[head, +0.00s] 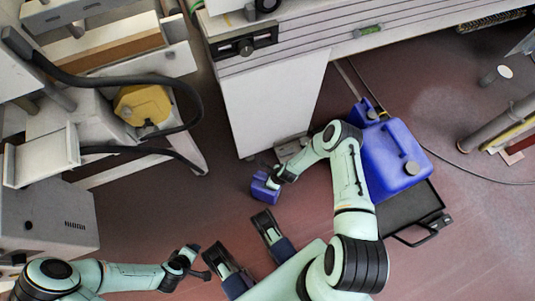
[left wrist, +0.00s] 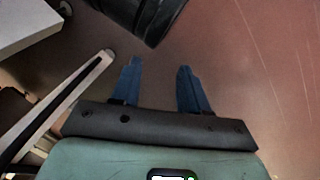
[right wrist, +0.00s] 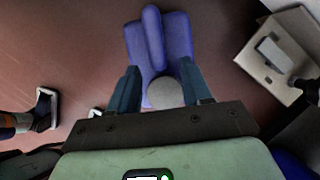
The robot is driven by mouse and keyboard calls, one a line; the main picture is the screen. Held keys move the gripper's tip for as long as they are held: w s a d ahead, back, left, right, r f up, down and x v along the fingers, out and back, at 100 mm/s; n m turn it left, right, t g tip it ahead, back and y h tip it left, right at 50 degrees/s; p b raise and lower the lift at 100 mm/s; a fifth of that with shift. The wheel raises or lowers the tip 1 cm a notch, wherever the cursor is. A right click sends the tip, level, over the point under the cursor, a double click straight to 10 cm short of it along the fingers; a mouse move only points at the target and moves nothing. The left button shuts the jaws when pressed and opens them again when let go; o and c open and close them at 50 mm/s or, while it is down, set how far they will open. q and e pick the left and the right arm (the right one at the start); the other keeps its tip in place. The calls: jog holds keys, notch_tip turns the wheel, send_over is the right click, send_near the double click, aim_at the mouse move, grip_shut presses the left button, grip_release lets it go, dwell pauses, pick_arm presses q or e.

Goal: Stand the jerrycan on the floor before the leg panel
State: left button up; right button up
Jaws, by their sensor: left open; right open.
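A small blue-violet jerrycan (head: 263,189) is on the floor in front of the white leg panel (head: 272,100). In the right wrist view the jerrycan (right wrist: 179,38) shows from above, with its raised handle and a round grey cap; it looks upright. My right gripper (right wrist: 158,70) is open above it, its fingers on either side of the cap end. I cannot tell whether they touch it. In the head view the right gripper (head: 273,180) partly covers the jerrycan. My left gripper (left wrist: 158,66) is open and empty over bare floor.
A large blue canister (head: 388,155) stands on a black tray (head: 421,212) to the right, beside my right arm. A white machine with a yellow part (head: 143,104) and black hoses stands at left. A cable crosses the floor at right. Red floor is clear left of the jerrycan.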

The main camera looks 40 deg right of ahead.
pick_arm(q)
jog(key=s+d+r+g+p, duration=0.1)
jog(key=s+d+r+p, duration=0.1)
jog(key=s+r+p, duration=0.1)
jog(key=s+r, duration=0.1)
jog(key=s, duration=0.1)
jog(key=shift+s+d+g+h, duration=0.35)
jog(key=shift+d+g+h, duration=0.05)
pick_arm(e)
jog(key=v, duration=1)
jog(key=shift+r, duration=0.15)
